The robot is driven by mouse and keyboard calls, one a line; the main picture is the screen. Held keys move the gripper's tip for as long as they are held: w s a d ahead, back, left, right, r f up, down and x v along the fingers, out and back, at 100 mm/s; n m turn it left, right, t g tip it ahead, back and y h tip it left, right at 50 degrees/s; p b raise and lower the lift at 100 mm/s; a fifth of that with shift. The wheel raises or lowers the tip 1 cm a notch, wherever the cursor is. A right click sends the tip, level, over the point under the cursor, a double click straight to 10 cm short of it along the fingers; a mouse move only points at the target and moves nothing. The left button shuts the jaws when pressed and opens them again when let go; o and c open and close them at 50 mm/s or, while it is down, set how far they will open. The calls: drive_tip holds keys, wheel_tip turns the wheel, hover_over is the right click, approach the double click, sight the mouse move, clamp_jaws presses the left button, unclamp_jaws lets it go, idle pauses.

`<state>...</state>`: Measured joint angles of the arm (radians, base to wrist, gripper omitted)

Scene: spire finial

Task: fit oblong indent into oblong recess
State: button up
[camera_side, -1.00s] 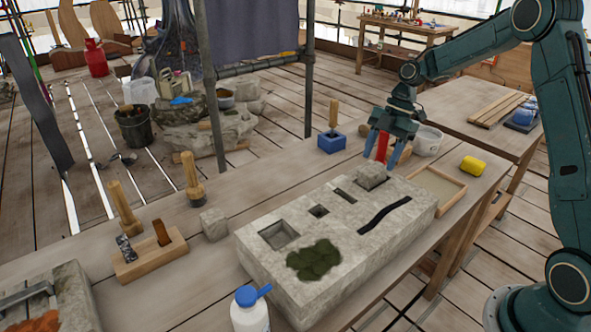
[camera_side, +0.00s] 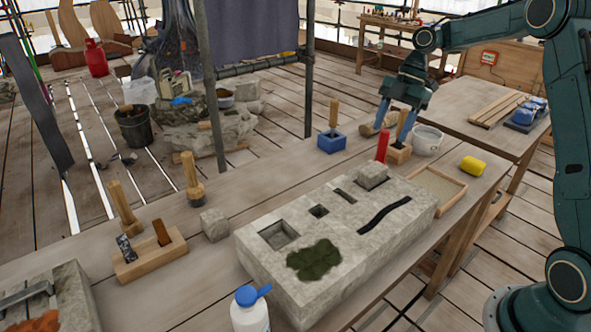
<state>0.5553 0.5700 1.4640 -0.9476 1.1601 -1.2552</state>
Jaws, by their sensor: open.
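A pale stone slab (camera_side: 375,235) lies on the bench with several openings in its top. A narrow oblong recess (camera_side: 345,195) lies beyond a small square one (camera_side: 318,211) and a larger square one (camera_side: 279,235); it looks empty. A small grey stone block (camera_side: 371,177) sits at the slab's far end. A red upright piece (camera_side: 382,147) stands just behind it; I cannot tell whether they touch. Which piece is the oblong indent is unclear.
Dark green moss (camera_side: 314,259) and a black groove (camera_side: 384,214) mark the slab. A shallow tray (camera_side: 439,188), a yellow sponge (camera_side: 473,166), a white bowl (camera_side: 427,140), a blue block (camera_side: 331,142) and a bottle (camera_side: 250,310) surround it. Bench space left of the slab is partly clear.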

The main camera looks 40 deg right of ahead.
idle(0.3)
drive_tip(key=s+a+r+m+t+h, duration=0.2)
drive_tip(key=s+a+r+m, duration=0.6)
drive_tip(key=s+a+r, duration=0.3)
drive_tip(key=s+a+f+m+t+h, duration=0.1)
drive_tip(key=s+m, duration=0.4)
drive_tip(key=s, duration=0.3)
drive_tip(key=s+a+f+m+t+h, duration=0.1)
drive_tip(key=s+a+f+m+t, duration=0.1)
drive_tip(key=s+m, duration=0.3)
drive_tip(key=shift+s+t, duration=0.3)
drive_tip(key=shift+s, duration=1.05)
